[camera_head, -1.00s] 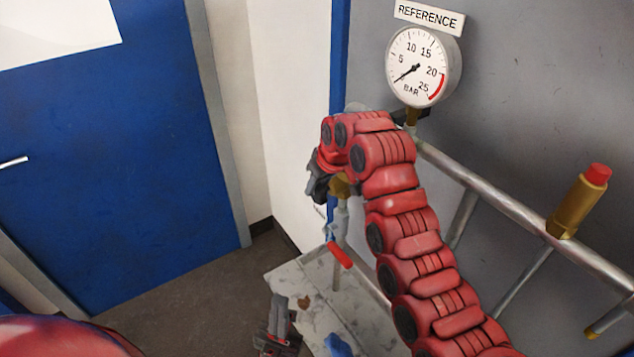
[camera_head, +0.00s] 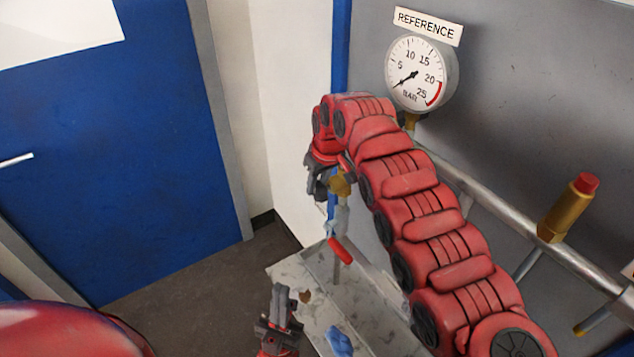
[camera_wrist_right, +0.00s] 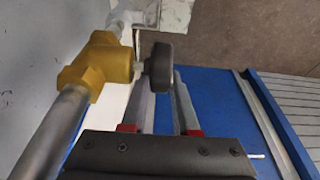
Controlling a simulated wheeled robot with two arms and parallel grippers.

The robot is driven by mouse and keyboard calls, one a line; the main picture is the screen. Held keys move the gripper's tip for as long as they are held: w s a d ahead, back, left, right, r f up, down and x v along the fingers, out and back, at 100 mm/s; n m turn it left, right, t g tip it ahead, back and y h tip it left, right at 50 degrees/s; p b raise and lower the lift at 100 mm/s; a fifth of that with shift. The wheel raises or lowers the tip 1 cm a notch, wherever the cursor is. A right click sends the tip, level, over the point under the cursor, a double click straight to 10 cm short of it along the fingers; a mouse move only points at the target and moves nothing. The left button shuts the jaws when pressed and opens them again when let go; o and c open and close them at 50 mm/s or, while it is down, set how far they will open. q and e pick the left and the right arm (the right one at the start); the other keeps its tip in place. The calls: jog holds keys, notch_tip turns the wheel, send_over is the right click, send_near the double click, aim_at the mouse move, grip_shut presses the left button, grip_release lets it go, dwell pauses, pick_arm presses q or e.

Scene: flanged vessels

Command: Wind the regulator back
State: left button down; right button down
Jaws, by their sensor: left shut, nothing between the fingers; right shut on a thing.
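The regulator has a brass body (camera_wrist_right: 103,62) with a dark round knob (camera_wrist_right: 160,68) on its side, in the right wrist view. The brass body also shows in the head view (camera_head: 340,185). My right gripper (camera_wrist_right: 163,85) is shut on the knob. In the head view my right gripper (camera_head: 319,182) is partly hidden by its own wrist. The REFERENCE gauge (camera_head: 418,76) has its needle at the low end of the scale, pointing lower left. My left gripper (camera_head: 281,300) is shut and empty, low in the head view near the grey bench.
A grey pipe (camera_head: 575,258) runs along the wall, with a red-capped brass valve (camera_head: 567,208) on it. A red lever (camera_head: 340,250) hangs below the regulator. The grey bench (camera_head: 300,266) carries a blue item (camera_head: 338,341). A blue door (camera_head: 120,150) stands left.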

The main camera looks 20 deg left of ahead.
aim_at(322, 187)
dwell(0.4)
jog(key=c, duration=0.9)
grip_release()
jog(key=shift+c, duration=0.2)
jog(key=shift+d+r+b, duration=0.1)
jog(key=shift+r+b, duration=0.15)
jog(key=shift+b, duration=0.05)
jog(key=b+v, duration=0.3)
jog(key=v, duration=0.4)
jog(key=shift+r, duration=0.25)
jog(key=p+v, duration=0.3)
jog(key=v, duration=0.6)
jog(key=shift+d+r, duration=0.15)
jog(key=shift+r, duration=0.05)
